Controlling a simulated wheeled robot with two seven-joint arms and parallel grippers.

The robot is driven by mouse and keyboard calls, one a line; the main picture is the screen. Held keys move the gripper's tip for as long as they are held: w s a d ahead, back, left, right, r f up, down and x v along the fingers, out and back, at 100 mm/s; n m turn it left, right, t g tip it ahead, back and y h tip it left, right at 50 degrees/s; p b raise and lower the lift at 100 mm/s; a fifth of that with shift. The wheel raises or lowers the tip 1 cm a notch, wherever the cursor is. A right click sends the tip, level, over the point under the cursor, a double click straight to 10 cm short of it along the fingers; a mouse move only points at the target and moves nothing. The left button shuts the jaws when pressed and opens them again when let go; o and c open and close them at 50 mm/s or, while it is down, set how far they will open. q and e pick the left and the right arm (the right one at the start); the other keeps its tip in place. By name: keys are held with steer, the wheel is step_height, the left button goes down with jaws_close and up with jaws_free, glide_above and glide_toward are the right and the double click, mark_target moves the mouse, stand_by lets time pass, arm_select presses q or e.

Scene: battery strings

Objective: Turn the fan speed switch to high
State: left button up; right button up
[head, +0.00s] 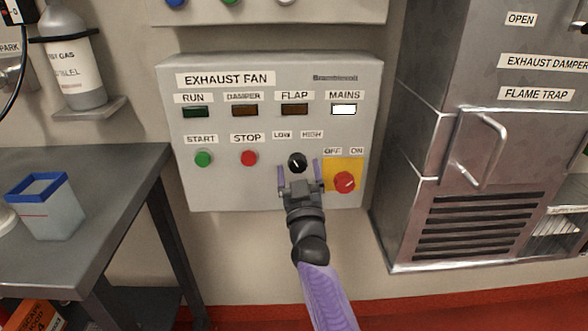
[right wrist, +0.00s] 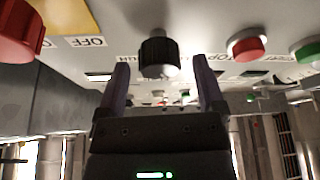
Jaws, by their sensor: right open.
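The fan speed switch (head: 297,162) is a small black knob with a white pointer line, on the grey exhaust fan panel (head: 225,185) below the LOW and HIGH labels. Its pointer leans to the upper left, toward LOW. My right gripper (head: 299,176) is open just below the knob, with a purple finger to either side. In the right wrist view the black knob (right wrist: 159,54) stands ahead of the gap between the two fingers (right wrist: 162,80). I see no finger touching it. My left gripper is not in view.
A red mains knob (head: 344,182) on a yellow plate sits close to the right finger. The green start button (head: 203,158) and red stop button (head: 249,158) are to the left. A metal cabinet (head: 480,180) stands right, a table (head: 110,170) left.

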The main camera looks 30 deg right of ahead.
steer(key=shift+x, duration=1.1)
jaws_close()
